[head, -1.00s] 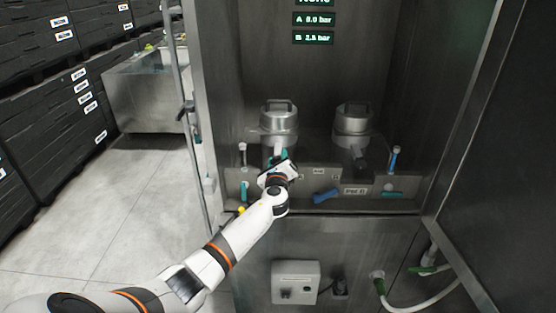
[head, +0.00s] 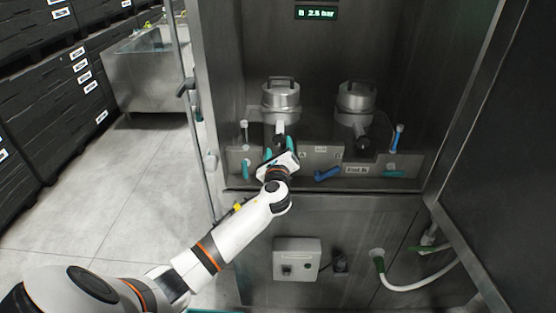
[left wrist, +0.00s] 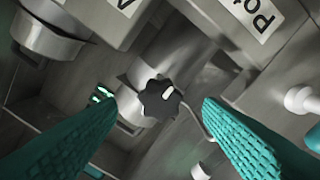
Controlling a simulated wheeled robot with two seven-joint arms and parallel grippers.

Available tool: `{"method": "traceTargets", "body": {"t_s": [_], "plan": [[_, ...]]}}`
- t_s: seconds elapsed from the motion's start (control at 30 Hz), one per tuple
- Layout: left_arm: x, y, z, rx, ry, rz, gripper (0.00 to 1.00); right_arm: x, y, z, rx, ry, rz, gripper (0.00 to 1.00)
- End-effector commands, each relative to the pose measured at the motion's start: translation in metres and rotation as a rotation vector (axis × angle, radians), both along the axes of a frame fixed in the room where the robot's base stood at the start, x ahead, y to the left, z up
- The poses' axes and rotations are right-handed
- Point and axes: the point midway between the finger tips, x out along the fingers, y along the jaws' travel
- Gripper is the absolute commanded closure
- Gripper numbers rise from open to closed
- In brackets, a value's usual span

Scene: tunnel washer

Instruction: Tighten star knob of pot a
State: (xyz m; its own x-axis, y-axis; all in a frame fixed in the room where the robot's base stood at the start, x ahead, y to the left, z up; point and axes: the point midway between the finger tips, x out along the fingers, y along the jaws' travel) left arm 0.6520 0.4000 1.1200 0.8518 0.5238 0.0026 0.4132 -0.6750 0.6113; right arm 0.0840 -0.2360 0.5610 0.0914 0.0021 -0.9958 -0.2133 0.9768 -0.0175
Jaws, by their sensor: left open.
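The left pot (head: 281,97) is a steel canister with a lid and top handle, standing in the cabinet; I take it as pot a. Its black star knob (left wrist: 160,100) with a white mark shows in the left wrist view. A label reading "Pot" (left wrist: 254,14) is partly cut off there. My left gripper (head: 279,153) is open in front of and below the left pot. In the left wrist view its teal fingers (left wrist: 158,99) stand either side of the knob, with gaps on both sides. The knob looks farther off than the fingertips. My right gripper is out of view.
A second pot (head: 356,98) stands to the right. A blue lever (head: 327,174) lies on the panel between them, and a blue-handled valve (head: 397,138) is at far right. A grey switch box (head: 297,259) and a hose (head: 420,284) are below. The cabinet door (head: 500,160) stands at right.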

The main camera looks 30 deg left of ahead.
Motion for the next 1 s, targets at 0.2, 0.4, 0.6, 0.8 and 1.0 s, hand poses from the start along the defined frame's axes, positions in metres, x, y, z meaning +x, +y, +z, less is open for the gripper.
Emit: {"method": "traceTargets", "body": {"t_s": [0.2, 0.4, 0.6, 0.8, 1.0], "plan": [[-0.031, -0.019, -0.002, -0.002, -0.001, -0.001, 0.39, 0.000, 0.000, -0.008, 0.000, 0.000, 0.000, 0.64], [-0.043, -0.026, 0.000, -0.001, -0.001, 0.000, 0.39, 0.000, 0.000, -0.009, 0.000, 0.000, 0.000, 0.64], [-0.044, -0.027, 0.001, 0.000, -0.001, 0.001, 0.39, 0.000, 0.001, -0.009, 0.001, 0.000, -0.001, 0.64], [-0.044, -0.027, 0.001, 0.000, -0.001, 0.001, 0.39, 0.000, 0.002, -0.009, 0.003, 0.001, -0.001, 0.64], [-0.047, -0.028, -0.003, -0.026, -0.002, 0.002, 0.39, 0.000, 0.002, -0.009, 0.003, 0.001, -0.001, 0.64]]}}
